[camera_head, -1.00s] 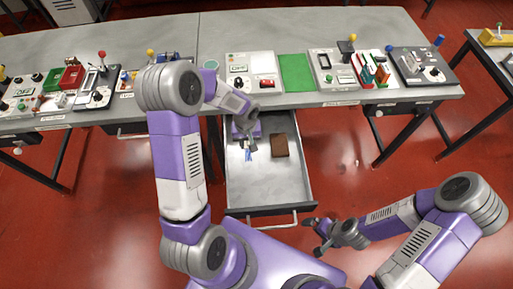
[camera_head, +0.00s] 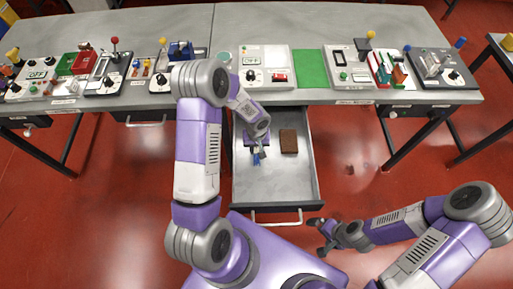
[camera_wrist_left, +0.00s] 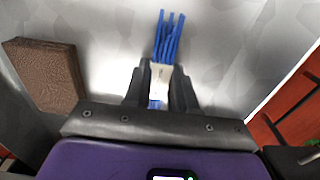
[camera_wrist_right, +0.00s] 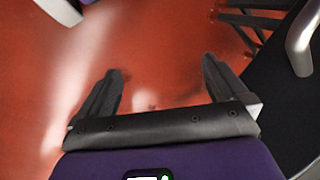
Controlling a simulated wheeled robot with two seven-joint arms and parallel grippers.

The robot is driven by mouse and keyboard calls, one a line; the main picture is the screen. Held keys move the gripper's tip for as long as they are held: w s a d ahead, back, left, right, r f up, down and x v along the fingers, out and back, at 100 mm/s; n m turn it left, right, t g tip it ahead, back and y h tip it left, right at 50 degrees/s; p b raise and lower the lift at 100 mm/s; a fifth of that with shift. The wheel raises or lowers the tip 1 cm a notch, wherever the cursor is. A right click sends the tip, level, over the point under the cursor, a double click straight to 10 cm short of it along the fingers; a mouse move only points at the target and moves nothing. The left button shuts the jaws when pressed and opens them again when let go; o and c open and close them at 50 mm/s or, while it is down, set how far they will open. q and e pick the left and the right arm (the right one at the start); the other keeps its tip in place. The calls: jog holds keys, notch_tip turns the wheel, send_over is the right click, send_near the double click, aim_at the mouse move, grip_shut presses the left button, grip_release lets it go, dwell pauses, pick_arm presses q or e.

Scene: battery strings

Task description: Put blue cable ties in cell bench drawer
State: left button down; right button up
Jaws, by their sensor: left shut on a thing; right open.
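The blue cable ties (camera_wrist_left: 168,40) are a bundle with a pale band, held between the fingers of my left gripper (camera_wrist_left: 161,88). In the head view the ties (camera_head: 257,158) show as a small blue bit over the open drawer (camera_head: 276,185), with my left gripper (camera_head: 256,150) shut on them inside the drawer's outline. Whether the ties touch the drawer floor I cannot tell. My right gripper (camera_wrist_right: 155,90) is open and empty above the red floor; it also shows in the head view (camera_head: 322,237), right of the drawer's front.
A brown block (camera_head: 289,141) lies in the drawer's back right; it also shows in the left wrist view (camera_wrist_left: 45,75). The drawer's front has a metal handle (camera_head: 276,222). The bench top (camera_head: 300,25) carries several switch panels and a green mat (camera_head: 311,68). The drawer's front half is clear.

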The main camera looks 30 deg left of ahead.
aim_at(256, 150)
pick_arm(q)
jog(key=c, duration=0.9)
grip_release()
jog(key=shift+r+p, duration=0.2)
jog(key=shift+p, duration=0.15)
notch_tip(256, 150, up, 12)
jog(key=shift+f+p, duration=0.1)
jog(key=shift+p, duration=0.85)
